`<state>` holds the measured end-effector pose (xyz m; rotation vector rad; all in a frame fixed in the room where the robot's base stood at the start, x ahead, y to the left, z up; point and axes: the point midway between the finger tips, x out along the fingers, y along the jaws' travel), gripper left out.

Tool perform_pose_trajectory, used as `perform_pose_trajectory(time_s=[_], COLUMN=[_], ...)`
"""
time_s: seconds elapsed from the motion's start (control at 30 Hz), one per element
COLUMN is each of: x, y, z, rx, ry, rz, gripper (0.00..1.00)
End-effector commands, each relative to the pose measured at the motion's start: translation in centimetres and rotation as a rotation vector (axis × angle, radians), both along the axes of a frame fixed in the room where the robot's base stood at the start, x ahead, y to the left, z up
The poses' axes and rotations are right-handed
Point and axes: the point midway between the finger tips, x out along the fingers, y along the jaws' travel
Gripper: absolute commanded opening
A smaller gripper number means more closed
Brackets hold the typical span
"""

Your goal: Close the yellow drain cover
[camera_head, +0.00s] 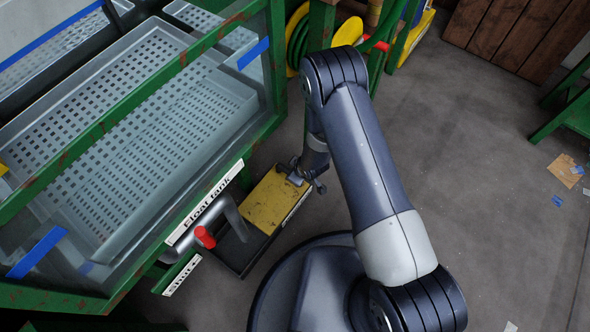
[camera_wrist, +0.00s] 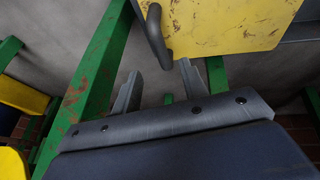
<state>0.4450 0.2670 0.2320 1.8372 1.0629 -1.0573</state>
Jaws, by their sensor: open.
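The yellow drain cover (camera_head: 268,203) is a scuffed yellow plate on a dark, low rectangular box beside my base. It lies over the far part of the box; the near part (camera_head: 233,252) shows a dark opening. In the wrist view the cover (camera_wrist: 225,25) fills the upper right, with a grey bar-like handle (camera_wrist: 156,38) at its left side. My gripper (camera_head: 306,180) is at the cover's far right corner in the head view. In the wrist view its two fingers (camera_wrist: 160,72) are apart and empty, near the handle's lower end. I cannot tell whether they touch it.
A green-framed float tank (camera_head: 198,130) with perforated grey trays stands at the left. Its grey pipe with a red handle (camera_head: 205,237) hangs over the box's near part. Green posts and a yellow hose reel (camera_head: 298,40) stand behind. Grey floor at the right is mostly clear.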

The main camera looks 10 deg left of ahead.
Motion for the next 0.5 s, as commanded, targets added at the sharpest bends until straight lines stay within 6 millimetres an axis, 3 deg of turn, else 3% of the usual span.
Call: perform_pose_trajectory(time_s=[0.03,0.2,0.5], x=[0.2,1.4,2.5], y=[0.2,1.2,2.2], z=[-1.4,-4.4,-7.4], rx=[-0.002,-0.001,0.000], ry=[0.002,0.001,0.001], rz=[0.000,-0.001,-0.002], gripper=[0.41,0.41,0.41])
